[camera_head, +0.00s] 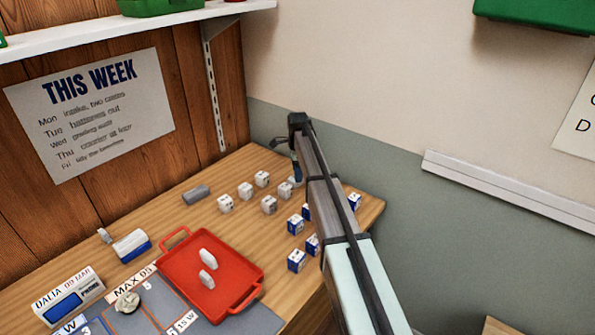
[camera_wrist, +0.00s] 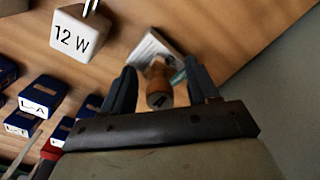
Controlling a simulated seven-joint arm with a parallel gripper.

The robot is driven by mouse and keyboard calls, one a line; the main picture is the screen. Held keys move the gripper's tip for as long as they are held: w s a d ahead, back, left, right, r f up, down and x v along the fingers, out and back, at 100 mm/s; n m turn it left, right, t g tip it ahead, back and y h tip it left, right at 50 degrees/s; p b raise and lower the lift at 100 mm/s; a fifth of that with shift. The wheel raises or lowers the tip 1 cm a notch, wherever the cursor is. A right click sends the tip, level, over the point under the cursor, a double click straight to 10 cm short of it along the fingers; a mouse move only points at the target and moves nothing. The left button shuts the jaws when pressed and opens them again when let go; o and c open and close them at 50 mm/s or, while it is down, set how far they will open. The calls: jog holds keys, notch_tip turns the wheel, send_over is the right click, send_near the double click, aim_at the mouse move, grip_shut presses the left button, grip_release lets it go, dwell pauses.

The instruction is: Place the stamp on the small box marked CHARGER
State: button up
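In the wrist view, a wooden-handled object that looks like the stamp (camera_wrist: 159,86) stands between the fingers of my gripper (camera_wrist: 162,88), with a gap on both sides. The gripper is open. A white block or label with grey lines (camera_wrist: 155,46) shows just behind the handle; I cannot tell whether it belongs to the stamp. In the head view, my gripper (camera_head: 296,172) points down at the back right of the table, over a small pale object (camera_head: 297,182). I cannot read CHARGER on any small box.
Several white cubes (camera_head: 245,190) stand left of my gripper, one marked 12 W (camera_wrist: 77,34). Several blue-and-white boxes (camera_head: 297,260) stand nearer, beside my arm. A red tray (camera_head: 247,299) holds two pale objects. The wall (camera_head: 262,125) is close behind my gripper.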

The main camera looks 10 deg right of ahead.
jog(key=shift+o, duration=0.4)
jog(key=shift+r, duration=0.1)
notch_tip(320, 180, up, 12)
jog(key=shift+r, duration=0.1)
dwell(0.5)
